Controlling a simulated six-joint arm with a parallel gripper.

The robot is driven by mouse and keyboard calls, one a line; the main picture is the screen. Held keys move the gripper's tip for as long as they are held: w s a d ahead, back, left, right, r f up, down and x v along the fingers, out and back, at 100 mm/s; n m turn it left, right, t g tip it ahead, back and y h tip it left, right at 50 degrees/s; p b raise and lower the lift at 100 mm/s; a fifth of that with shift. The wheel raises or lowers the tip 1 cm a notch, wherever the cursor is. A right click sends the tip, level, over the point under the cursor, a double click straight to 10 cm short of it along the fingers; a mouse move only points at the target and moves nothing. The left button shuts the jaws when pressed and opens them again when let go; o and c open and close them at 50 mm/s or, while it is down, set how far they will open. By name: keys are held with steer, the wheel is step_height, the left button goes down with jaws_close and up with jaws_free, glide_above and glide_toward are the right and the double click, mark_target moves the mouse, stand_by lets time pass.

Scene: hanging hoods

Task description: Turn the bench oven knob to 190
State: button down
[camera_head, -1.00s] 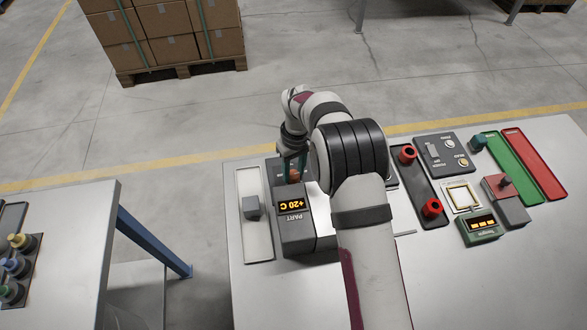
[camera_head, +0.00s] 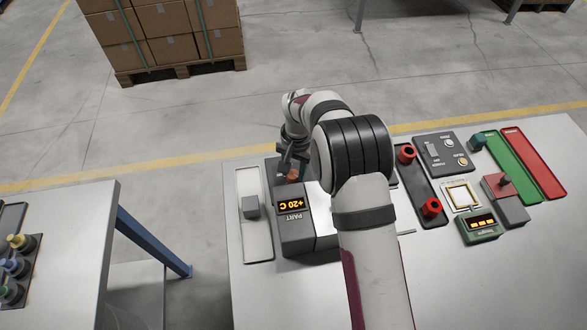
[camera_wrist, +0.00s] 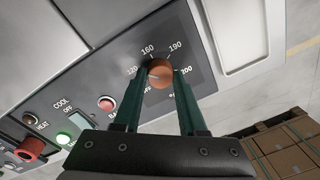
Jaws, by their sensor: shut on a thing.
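The oven knob (camera_wrist: 160,73), round and orange-brown, sits on a dark dial plate (camera_wrist: 182,50) in the wrist view. Labels 120, 160, 190, 200 and OFF stand around it. A pale mark shows on the knob's left side, away from 190; its exact reading is unclear. My gripper (camera_wrist: 158,80) is shut on the knob, one green finger on each side. In the head view, my gripper (camera_head: 288,163) is over the far side of the grey oven (camera_head: 297,232), with the knob (camera_head: 293,174) partly hidden. The oven's display (camera_head: 291,205) reads +20 C.
A pale tray with a grey block (camera_head: 251,206) lies left of the oven. Red cylinders (camera_head: 432,207) and a switch panel (camera_head: 444,150) lie right of my arm.

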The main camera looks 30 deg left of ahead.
mark_target(295, 177)
steer(key=m, duration=0.4)
steer(key=shift+m+t, duration=0.3)
steer(key=shift+m, duration=2.2)
steer(key=shift+c, duration=2.3)
jaws_free()
step_height(295, 177, up, 16)
steer(key=shift+s+d, duration=0.3)
steer(key=shift+d, duration=0.05)
steer(key=shift+f, duration=0.1)
